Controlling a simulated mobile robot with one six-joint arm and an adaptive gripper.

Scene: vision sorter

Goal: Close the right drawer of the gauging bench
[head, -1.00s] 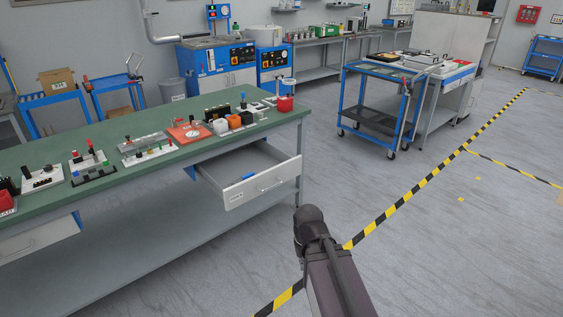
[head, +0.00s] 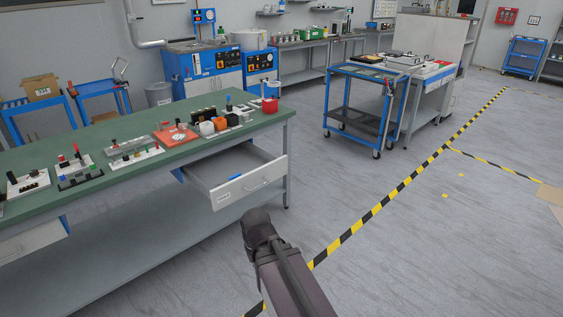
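The right drawer (head: 228,188) of the gauging bench (head: 150,180) is pulled out under the right end of the green top. Its light grey front has a bar handle (head: 258,187) and a small label. The inside that shows looks empty. Another drawer (head: 28,243) sits under the bench at the left edge of the view. My dark arm rises from the bottom, and its upper end is in front of and just below the right drawer, apart from it in the picture. My gripper's fingers cannot be made out.
Fixtures and small blocks, with a red container (head: 270,104), stand on the bench top. A blue cart (head: 362,112) stands beyond the bench to the right. Yellow-black floor tape (head: 408,181) runs diagonally. The grey floor right of the bench is clear.

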